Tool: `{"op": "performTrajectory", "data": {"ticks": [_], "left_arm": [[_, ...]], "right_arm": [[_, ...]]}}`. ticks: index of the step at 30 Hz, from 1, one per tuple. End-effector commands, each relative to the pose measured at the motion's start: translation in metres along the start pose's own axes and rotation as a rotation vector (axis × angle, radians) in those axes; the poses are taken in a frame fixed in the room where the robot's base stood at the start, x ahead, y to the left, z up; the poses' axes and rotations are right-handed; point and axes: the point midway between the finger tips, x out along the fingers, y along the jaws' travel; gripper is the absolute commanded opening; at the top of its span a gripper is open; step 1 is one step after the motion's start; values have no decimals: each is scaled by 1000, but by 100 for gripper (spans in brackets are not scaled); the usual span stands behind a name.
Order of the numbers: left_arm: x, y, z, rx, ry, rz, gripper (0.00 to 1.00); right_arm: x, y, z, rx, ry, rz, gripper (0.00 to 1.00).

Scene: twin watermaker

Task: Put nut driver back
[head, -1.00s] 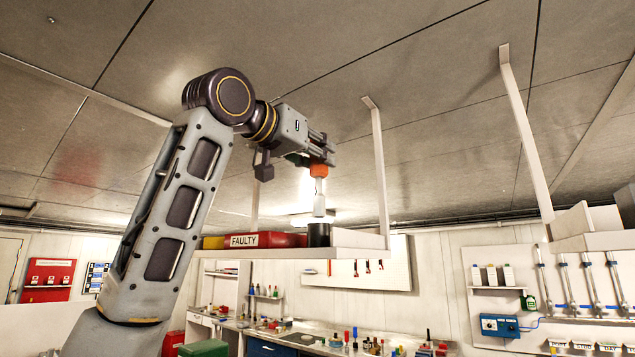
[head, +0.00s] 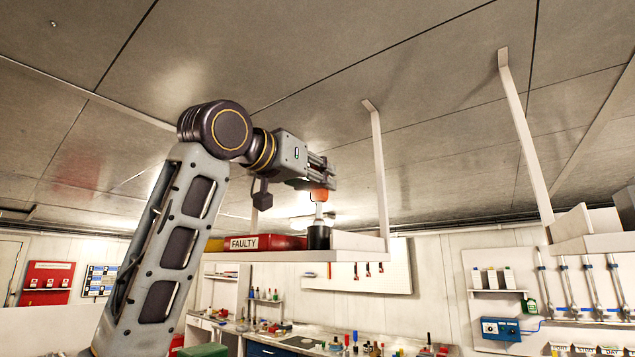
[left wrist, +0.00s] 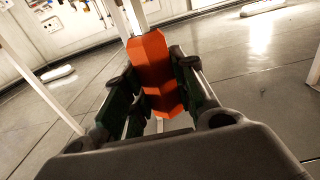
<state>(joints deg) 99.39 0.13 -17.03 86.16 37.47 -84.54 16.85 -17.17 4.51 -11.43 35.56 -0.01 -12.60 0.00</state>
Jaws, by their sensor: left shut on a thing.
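My left gripper (head: 320,180) is shut on the orange handle of the nut driver (head: 319,195), above the hanging shelf. The handle also fills the middle of the left wrist view (left wrist: 153,72), between the two dark finger pads. The driver points down, upright or nearly so. Its pale lower part goes down to a black cup (head: 318,238) at the shelf's right part, and its lower end appears to be inside the cup. My right gripper does not show.
The hanging white shelf (head: 350,243) also carries a red bin labelled FAULTY (head: 275,242) and a yellow bin (head: 214,243), left of the cup. A white hanger post (head: 379,170) stands right of my gripper. A tool-covered bench (head: 300,342) lies below.

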Motion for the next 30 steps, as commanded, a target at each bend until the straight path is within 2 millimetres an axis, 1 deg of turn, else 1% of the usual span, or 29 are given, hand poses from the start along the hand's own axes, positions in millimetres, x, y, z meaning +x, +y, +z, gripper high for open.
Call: {"op": "performTrajectory", "data": {"ticks": [4, 19, 20, 21, 24, 30], "left_arm": [[0, 0, 8, 1, 1, 0, 0], [0, 0, 12, 1, 2, 0, 0], [0, 0, 12, 0, 1, 0, 30], [0, 0, 12, 1, 1, 0, 35], [0, 0, 12, 0, 1, 0, 48], [0, 0, 12, 0, 1, 0, 49]], "right_arm": [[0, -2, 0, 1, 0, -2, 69], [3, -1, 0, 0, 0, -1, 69], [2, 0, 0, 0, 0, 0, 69], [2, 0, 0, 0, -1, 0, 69], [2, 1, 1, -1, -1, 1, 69], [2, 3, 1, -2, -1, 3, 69]]}}
